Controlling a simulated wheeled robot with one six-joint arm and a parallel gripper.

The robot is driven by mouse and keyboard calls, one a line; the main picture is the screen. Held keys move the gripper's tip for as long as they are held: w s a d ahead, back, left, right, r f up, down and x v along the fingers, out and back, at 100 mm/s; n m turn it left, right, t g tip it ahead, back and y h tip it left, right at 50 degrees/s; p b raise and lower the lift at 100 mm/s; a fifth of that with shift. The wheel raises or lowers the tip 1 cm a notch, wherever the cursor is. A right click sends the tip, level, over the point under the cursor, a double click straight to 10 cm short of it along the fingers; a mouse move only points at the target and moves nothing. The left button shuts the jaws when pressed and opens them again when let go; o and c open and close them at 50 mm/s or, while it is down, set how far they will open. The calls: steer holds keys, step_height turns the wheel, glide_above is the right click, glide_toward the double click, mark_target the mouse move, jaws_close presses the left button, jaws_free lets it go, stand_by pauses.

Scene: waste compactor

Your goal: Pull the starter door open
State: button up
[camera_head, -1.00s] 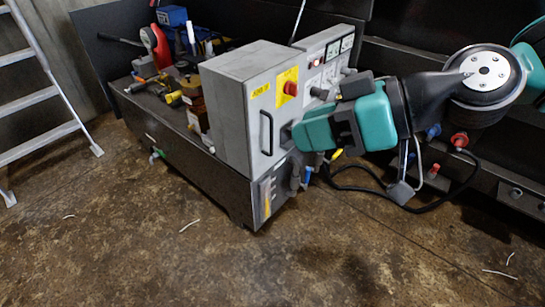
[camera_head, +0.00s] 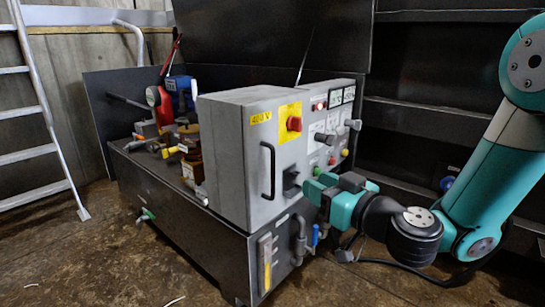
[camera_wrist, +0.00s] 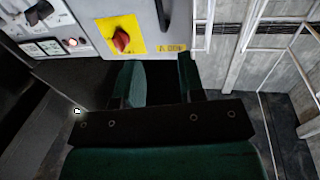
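The starter door is the grey front of the cabinet (camera_head: 263,190), with a tall black handle (camera_head: 268,170) towards its left side and a red rotary switch (camera_head: 294,124) on a yellow plate. The door looks shut. My gripper (camera_head: 314,187) is right of the handle in the head view, in front of the cabinet's lower right part. In the wrist view the door shows upside down at the top, with the switch (camera_wrist: 121,40) and part of the handle (camera_wrist: 163,14). The two fingers of my gripper (camera_wrist: 160,78) stand apart with nothing between them, the handle beyond the gap.
A control panel (camera_head: 330,128) with buttons and labels adjoins the cabinet on the right. Below is a black base tank (camera_head: 205,245) with pipes and a level gauge (camera_head: 265,262). A ladder (camera_head: 38,120) stands at left. The floor in front looks mostly clear.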

mark_target(274, 162)
steer(key=p+x, duration=0.9)
steer(key=x, duration=0.4)
steer(key=shift+r, duration=0.15)
steer(key=shift+w+a+p, duration=0.35)
steer(key=shift+w+a, duration=0.1)
steer(key=shift+w, duration=0.1)
steer(key=shift+c, duration=0.2)
jaws_close()
